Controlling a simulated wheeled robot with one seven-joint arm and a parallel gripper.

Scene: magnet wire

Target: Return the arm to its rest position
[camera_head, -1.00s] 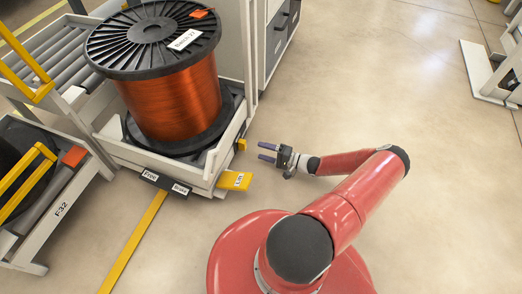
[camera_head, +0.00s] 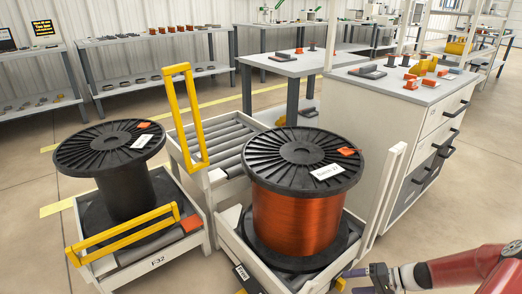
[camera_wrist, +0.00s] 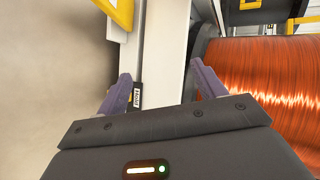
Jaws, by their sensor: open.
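My gripper (camera_head: 358,281) is low at the right in the head view, beside the front right corner of the cart that carries the copper wire spool (camera_head: 298,218). Its two purple fingers are apart with nothing between them. My red arm (camera_head: 470,268) runs out of the picture at the lower right, so most of it is hidden. In the wrist view the open fingers (camera_wrist: 167,88) point at the cart's pale frame (camera_wrist: 165,60), with copper windings (camera_wrist: 262,85) to the right.
A second cart (camera_head: 140,245) with an empty black spool (camera_head: 112,160) stands at the left. A roller conveyor (camera_head: 222,145) with a yellow handle lies between and behind them. A drawer cabinet (camera_head: 395,140) stands right of the copper spool. Floor is clear at the right (camera_head: 480,190).

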